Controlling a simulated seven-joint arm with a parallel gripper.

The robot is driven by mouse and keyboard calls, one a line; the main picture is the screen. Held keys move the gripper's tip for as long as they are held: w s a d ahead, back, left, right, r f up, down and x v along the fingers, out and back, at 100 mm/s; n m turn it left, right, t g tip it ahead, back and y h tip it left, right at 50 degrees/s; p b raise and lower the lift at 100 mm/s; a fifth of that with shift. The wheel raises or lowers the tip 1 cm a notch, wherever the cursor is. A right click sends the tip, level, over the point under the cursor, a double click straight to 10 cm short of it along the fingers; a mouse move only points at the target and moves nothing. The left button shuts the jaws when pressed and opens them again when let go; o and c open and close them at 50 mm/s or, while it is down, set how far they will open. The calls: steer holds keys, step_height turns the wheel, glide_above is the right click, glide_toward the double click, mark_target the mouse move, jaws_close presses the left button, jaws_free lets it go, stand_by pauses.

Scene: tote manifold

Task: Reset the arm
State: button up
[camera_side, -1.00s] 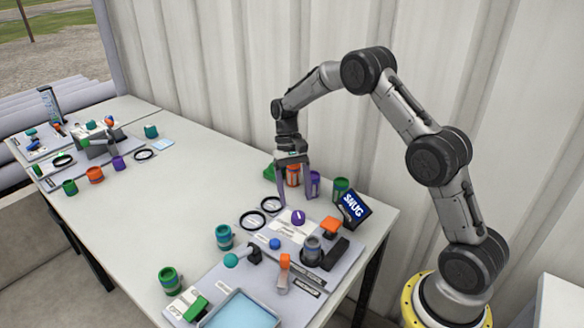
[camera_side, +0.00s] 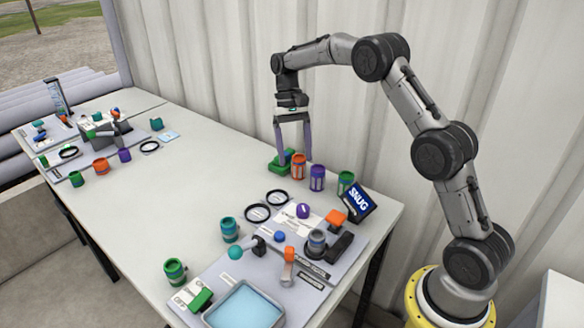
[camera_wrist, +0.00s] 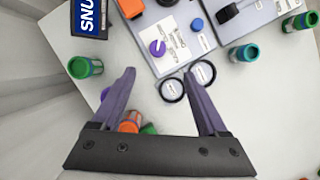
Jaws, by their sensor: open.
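My gripper (camera_side: 292,152) is open and empty above the far side of the table, with its two purple-grey fingers pointing down. A green block-like object (camera_side: 283,163) and an orange cylinder (camera_side: 299,166) stand right by the fingers in the side view; I cannot tell whether they touch. A purple cylinder (camera_side: 317,178) and a green cylinder (camera_side: 345,184) stand to the right of the fingers.
A blue tray (camera_side: 246,306) is in front. The table's middle (camera_side: 170,205) is clear.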

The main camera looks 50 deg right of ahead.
steer(key=s+a+r+n+t, duration=0.1)
steer(key=s+a+r, duration=0.25)
steer(key=r, duration=0.25)
steer(key=s+a+r+t+h, duration=0.1)
steer(key=s+a+r+t, duration=0.1)
steer(key=s+r, duration=0.35)
steer(key=s+a+r+n+t, duration=0.1)
steer(key=s+a+r, duration=0.15)
steer(key=r, duration=0.45)
steer(key=s+a+n+t+h, duration=0.1)
steer(key=s+a+n+t, duration=0.15)
steer(key=s, duration=0.85)
steer(key=s+f+n+t, duration=0.2)
steer(key=s+f, duration=0.5)
steer(key=shift+d+f+t, duration=0.3)
steer(key=shift+f+t, duration=0.05)
steer(key=shift+f, duration=0.05)
